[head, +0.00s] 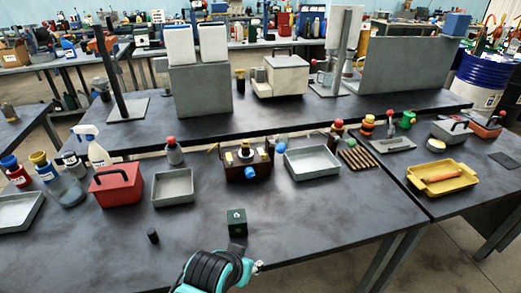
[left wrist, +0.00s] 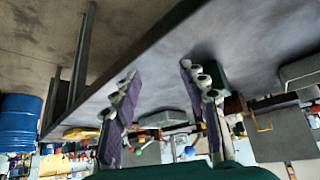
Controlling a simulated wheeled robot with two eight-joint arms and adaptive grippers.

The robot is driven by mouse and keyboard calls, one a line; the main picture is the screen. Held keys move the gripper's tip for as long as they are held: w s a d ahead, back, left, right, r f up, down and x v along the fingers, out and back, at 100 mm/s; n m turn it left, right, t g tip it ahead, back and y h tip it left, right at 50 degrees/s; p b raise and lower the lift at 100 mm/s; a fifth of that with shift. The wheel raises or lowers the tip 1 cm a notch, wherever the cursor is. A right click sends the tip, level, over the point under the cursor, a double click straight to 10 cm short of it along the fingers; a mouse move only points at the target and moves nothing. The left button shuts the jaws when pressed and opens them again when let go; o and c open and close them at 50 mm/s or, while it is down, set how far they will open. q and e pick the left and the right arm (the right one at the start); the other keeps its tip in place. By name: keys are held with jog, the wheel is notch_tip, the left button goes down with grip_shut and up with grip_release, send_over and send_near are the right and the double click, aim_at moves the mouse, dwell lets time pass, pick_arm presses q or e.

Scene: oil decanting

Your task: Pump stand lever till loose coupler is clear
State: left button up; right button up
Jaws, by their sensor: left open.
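A stand with a grey base and tall column (head: 342,45) is on the rear bench, with a red-knobbed lever (head: 323,66) at its left. A lower grey plate with a red-knobbed upright (head: 396,142) is on the right bench. I cannot tell which is the task's stand, and I cannot make out a loose coupler. My left gripper (head: 257,267) is at the front edge of the near bench, far from both. In the left wrist view its fingers (left wrist: 158,76) are apart with nothing between them. My right gripper is not in view.
A green box (head: 237,222) and a small black cylinder (head: 153,237) stand near my left gripper. Behind are a brown box with a blue knob (head: 246,165), grey trays (head: 312,175) and a red toolbox (head: 115,190). A yellow tray (head: 442,187) is at right. The front middle bench is mostly clear.

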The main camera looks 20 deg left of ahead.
pick_arm(q)
grip_shut()
jog(key=shift+r, duration=0.1)
dwell(1.0)
